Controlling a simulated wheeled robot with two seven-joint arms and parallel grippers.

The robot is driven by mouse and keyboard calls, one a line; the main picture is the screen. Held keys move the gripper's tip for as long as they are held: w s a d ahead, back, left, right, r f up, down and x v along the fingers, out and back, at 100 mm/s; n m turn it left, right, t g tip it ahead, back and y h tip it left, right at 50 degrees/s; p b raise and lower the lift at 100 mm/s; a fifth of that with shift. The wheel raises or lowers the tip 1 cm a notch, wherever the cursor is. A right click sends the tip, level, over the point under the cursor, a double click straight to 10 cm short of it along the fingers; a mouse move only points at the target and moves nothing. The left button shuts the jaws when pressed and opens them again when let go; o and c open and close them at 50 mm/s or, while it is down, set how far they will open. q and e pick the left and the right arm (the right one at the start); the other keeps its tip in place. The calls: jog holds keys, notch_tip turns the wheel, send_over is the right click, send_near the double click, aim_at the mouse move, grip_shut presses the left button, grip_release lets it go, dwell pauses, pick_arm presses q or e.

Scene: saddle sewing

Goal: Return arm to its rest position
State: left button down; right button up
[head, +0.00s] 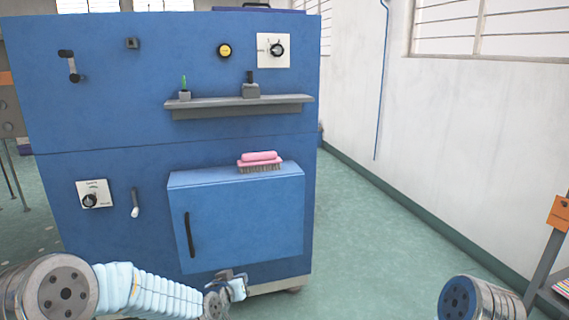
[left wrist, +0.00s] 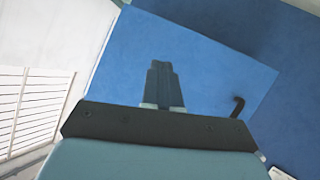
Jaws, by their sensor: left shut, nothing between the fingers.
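My left gripper (head: 234,280) is at the lower middle of the head view, in front of the lower edge of the blue cabinet (head: 110,150). It is shut and holds nothing. In the left wrist view its fingers (left wrist: 163,85) are together, with the blue cabinet door (left wrist: 215,75) behind them. A gap to the door cannot be judged exactly. Of my right arm only a metal joint shows at the lower right of the head view; its gripper is out of view.
The cabinet's box-like door (head: 245,220) has a dark handle (head: 189,235), and a pink brush (head: 260,161) lies on its top. A grey shelf (head: 240,103) holds small items. Knobs and levers stick out. Green floor (head: 370,240) is free to the right.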

pick_arm(q)
jog(key=s+f+g, duration=0.4)
jog(key=s+f, duration=0.5)
jog(key=f, duration=0.4)
jog(key=s+f+g, duration=0.3)
jog(key=s+f, duration=0.3)
jog(key=s, duration=0.6)
jog(key=s+f+n+g+p, duration=0.1)
jog(key=s+f+g, duration=0.3)
jog(key=s, duration=0.9)
notch_tip(320, 180, down, 3)
jog(key=shift+d+f+g, duration=0.1)
jog(key=shift+d+g, duration=0.15)
jog(key=shift+g, duration=0.05)
jog(key=shift+h, duration=0.3)
